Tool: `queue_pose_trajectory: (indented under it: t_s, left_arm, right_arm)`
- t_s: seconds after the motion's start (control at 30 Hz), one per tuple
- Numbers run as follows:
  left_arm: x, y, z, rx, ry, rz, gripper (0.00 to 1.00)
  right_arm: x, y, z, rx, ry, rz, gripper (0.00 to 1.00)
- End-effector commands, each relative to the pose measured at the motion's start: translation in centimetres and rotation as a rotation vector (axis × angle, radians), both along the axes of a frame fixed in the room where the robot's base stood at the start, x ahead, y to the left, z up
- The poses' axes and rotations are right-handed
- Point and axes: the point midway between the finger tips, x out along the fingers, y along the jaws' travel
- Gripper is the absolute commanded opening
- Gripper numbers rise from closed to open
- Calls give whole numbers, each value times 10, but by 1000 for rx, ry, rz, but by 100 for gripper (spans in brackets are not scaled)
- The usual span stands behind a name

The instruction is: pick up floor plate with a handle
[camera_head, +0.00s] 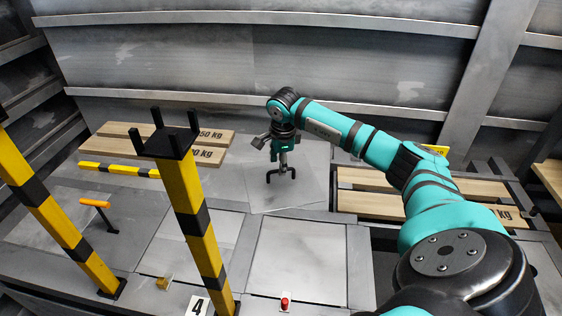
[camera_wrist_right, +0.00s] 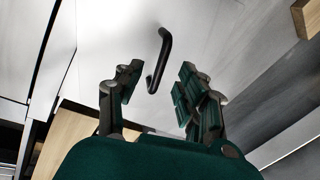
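The floor plate (camera_head: 295,195) is a light grey square panel lying at the middle back of the deck. Its dark bracket-shaped handle (camera_head: 280,176) stands up from it. My right gripper (camera_head: 284,160) is just above the handle and hides part of the plate. In the right wrist view the fingers of this gripper (camera_wrist_right: 158,82) are apart, and the black handle (camera_wrist_right: 164,50) shows in and beyond the gap between them. I cannot see contact with the handle. The grey plate (camera_wrist_right: 110,35) fills the background there. My left gripper is not in view.
A yellow-black post (camera_head: 190,215) stands left of the plate, another (camera_head: 60,210) farther left. Wooden boards (camera_head: 185,136) lie at the back left and more boards (camera_head: 370,205) to the right. An orange-handled lever (camera_head: 96,204) and a red button (camera_head: 286,301) are nearer.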

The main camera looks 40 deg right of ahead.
Motion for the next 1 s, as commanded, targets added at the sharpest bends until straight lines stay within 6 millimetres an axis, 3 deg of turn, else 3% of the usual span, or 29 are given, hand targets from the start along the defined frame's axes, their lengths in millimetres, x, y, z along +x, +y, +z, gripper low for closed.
queue_pose_trajectory:
  t_s: [0.07,0.23,0.57,0.87,1.0]
  left_arm:
    - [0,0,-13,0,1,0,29]
    - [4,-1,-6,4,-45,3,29]
    - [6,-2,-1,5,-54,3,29]
    - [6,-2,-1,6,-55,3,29]
    - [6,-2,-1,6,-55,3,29]
  right_arm:
    - [3,1,-19,3,3,-1,38]
    - [9,-1,-40,1,3,0,38]
    - [11,-2,-44,0,1,0,38]
    - [10,-2,-44,0,1,0,0]
    - [10,-2,-44,0,1,0,0]
